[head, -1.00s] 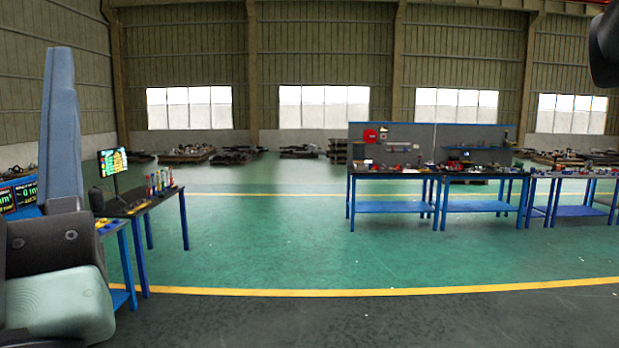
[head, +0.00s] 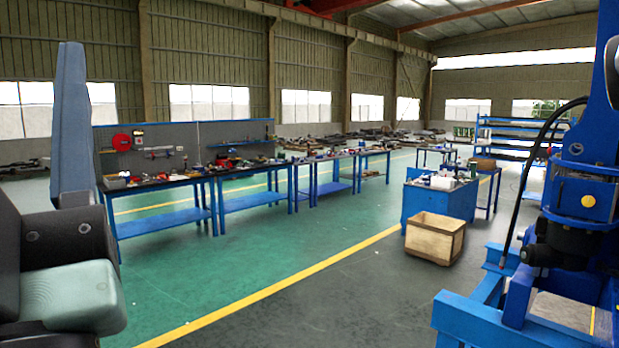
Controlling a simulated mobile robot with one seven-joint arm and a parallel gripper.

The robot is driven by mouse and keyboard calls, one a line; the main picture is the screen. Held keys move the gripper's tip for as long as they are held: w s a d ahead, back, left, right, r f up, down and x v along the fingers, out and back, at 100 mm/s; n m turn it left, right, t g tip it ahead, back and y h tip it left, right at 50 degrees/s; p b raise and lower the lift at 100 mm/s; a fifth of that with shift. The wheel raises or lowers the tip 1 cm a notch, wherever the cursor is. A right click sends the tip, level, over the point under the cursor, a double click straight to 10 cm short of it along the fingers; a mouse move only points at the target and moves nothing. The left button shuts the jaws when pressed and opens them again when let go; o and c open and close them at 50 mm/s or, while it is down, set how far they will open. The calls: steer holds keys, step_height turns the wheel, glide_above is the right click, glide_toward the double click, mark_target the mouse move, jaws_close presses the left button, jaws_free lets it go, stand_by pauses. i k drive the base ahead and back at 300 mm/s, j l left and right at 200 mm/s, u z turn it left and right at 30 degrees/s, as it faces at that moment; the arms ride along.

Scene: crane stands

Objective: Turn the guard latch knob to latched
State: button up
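I cannot make out the guard latch knob in the head view. A large blue machine (head: 577,215) with a black hose fills the right edge, and a round yellow spot (head: 588,201) shows on its front. I cannot tell whether that spot is a knob or a marking. My gripper is not in view; parts of my own body show at the left edge and the upper right edge.
A wooden crate (head: 434,238) stands on the floor before a blue cabinet (head: 439,200). Blue workbenches (head: 160,226) with tools line the left and middle. A blue base beam (head: 470,318) juts out at lower right. The green floor (head: 290,255) in the middle is clear.

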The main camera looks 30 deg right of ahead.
mark_target(588, 201)
steer(key=i+l+z, duration=0.2)
steer(key=i+z, duration=1)
steer(key=i+j+z, duration=0.2)
steer(key=i+z, duration=0.2)
steer(key=i+l+z, duration=0.2)
steer(key=i, duration=0.2)
steer(key=i+l+z, duration=0.15)
steer(key=i, duration=0.25)
steer(key=i+l+z, duration=0.2)
steer(key=i, duration=0.2)
